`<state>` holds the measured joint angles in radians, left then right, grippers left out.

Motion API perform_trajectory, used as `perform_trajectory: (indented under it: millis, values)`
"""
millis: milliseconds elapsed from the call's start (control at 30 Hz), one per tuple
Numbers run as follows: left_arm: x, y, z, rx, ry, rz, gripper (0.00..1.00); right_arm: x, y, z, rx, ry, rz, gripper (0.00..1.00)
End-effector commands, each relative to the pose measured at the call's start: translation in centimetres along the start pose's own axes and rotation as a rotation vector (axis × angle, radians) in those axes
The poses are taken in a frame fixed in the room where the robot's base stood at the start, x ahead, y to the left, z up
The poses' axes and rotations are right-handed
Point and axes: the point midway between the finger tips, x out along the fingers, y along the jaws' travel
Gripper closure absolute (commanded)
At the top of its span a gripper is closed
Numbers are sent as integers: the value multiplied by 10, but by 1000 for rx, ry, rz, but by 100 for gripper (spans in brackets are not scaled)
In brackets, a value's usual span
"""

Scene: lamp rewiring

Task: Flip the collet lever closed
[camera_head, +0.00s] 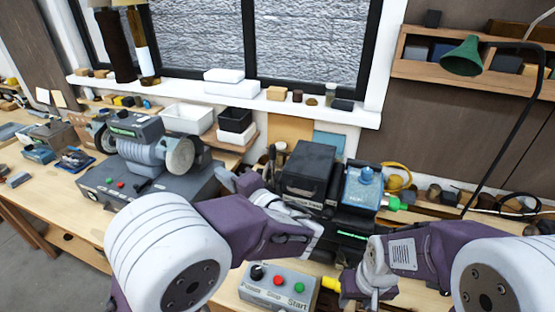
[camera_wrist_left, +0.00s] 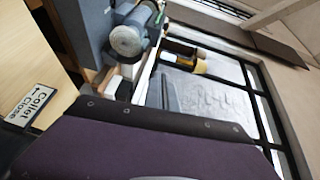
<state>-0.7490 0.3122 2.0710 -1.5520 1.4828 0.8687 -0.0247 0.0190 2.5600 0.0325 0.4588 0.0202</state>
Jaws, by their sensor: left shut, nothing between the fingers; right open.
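No collet lever can be made out clearly in either view. A sign reading "Collet Close" with an arrow (camera_wrist_left: 32,105) shows at the left of the left wrist view, over a wooden surface. My left gripper (camera_head: 312,228) is shut and empty in the head view, in front of the black box and the blue machine. My right gripper (camera_head: 372,290) is open, low at the bench front, near a yellow piece (camera_head: 331,283). Whether it touches that piece cannot be told. My own purple wrist fills the bottom of the left wrist view; its fingertips are not seen there.
A control box (camera_head: 262,291) with a black knob, red and green buttons stands at the front. A black box (camera_head: 305,168) and a blue machine (camera_head: 362,186) stand behind my grippers. A grey grinder-like machine (camera_head: 142,150) is at left. A green lamp (camera_head: 462,57) overhangs the right.

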Motion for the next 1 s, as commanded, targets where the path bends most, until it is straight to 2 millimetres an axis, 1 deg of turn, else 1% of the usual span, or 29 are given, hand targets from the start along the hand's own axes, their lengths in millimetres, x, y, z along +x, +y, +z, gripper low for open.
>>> perform_trajectory:
  millis: [33, 67, 100, 133, 200, 300, 400, 500, 767, 867, 1000]
  values:
    - [-29, -5, -34, 11, 114, -40, 100, -2, 0, 0, 0, 0, 0, 56]
    - [-46, -6, -51, 17, 174, -57, 100, -3, 0, 0, 0, 0, 0, 56]
    - [-69, -5, -70, 23, 248, -69, 100, -3, 0, 0, 0, 0, 0, 56]
    - [-86, -2, -82, 29, 296, -72, 100, -4, 0, 0, 0, 0, 0, 56]
    - [-120, 8, -97, 48, 380, -68, 100, -5, 0, 0, 0, 0, 0, 56]
    - [-154, 17, -108, 70, 459, -65, 100, -5, 0, 0, 0, 0, 0, 56]
    - [-170, 20, -111, 76, 498, -63, 100, -6, 0, -1, 0, 0, 0, 56]
    - [-173, 20, -112, 76, 505, -62, 100, -6, 0, -1, 0, 0, 0, 56]
    - [-171, 20, -112, 77, 502, -61, 100, -7, 0, -1, 0, 0, 0, 56]
    - [-162, 18, -116, 78, 499, -61, 100, -12, 0, -1, 0, 0, 0, 56]
    - [-137, 14, -129, 79, 496, -61, 100, -26, 0, -3, 0, 0, 0, 56]
